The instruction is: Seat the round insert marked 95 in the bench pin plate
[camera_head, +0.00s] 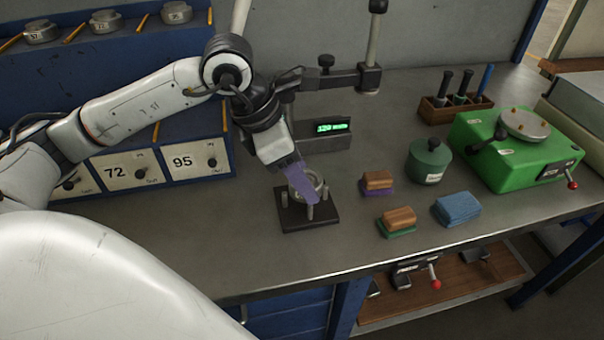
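A dark square pin plate (292,219) with upright metal pins lies on the bench. A pale metal round insert (320,184) is at the plate; no number is readable on it, and I cannot tell whether it is fully down on the pins. My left gripper (303,193) points down at this insert, its purple-tinted fingers overlapping the ring and hiding part of it. Whether the fingers grip it is unclear. Another round metal piece, apparently marked 95 (176,12), sits on the blue rack at upper left. My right gripper is out of view.
A stand with a green-lit display (325,140) is close behind the plate. Wood-backed brushes (398,219), a blue sponge (457,208), a green pot (429,162) and a green machine (519,152) stand to the right. Drawers marked 72 and 95 (193,161) are left. Bench front is clear.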

